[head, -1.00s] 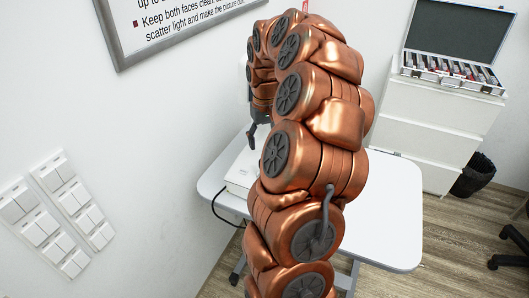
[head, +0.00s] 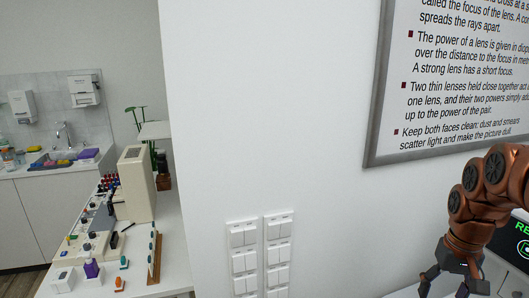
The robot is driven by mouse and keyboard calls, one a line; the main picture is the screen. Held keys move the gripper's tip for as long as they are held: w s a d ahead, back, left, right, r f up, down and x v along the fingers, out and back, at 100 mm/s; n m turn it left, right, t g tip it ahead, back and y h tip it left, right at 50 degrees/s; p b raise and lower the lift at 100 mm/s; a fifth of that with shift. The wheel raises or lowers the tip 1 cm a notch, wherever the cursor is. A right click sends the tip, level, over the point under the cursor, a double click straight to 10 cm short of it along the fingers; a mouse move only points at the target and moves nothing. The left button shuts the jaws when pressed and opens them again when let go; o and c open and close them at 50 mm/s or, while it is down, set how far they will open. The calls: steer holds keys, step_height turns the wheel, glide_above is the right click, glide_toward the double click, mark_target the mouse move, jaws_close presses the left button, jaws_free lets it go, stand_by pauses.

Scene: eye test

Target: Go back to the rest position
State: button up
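My gripper (head: 447,287) hangs at the end of my copper-coloured arm at the lower right of the head view. Its dark fingers point down and are spread apart, with nothing seen between them. The fingertips are at the bottom edge of the picture. A white surface (head: 403,293) shows beside and below the gripper. A dark screen (head: 515,240) with green letters stands just right of the gripper, partly hidden by my arm and cut by the frame.
A white wall (head: 270,110) with switch panels (head: 261,252) and a framed text board (head: 376,120) fills the middle. At left, a bench (head: 172,262) carries a beige box (head: 136,184) and many small parts. Behind it is a counter with a sink (head: 62,158).

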steer(key=s+a+n, duration=0.2)
steer(key=s+a, duration=0.3)
steer(key=a, duration=0.5)
steer(key=s+a+f, duration=0.2)
steer(key=s+a, duration=0.3)
steer(key=s, duration=0.3)
steer(key=s+a+f+n+g, duration=0.1)
steer(key=s+a+f, duration=0.1)
steer(key=s+a, duration=0.3)
steer(key=s, duration=0.3)
steer(key=shift+s+g, duration=0.15)
steer(key=shift+g, duration=0.15)
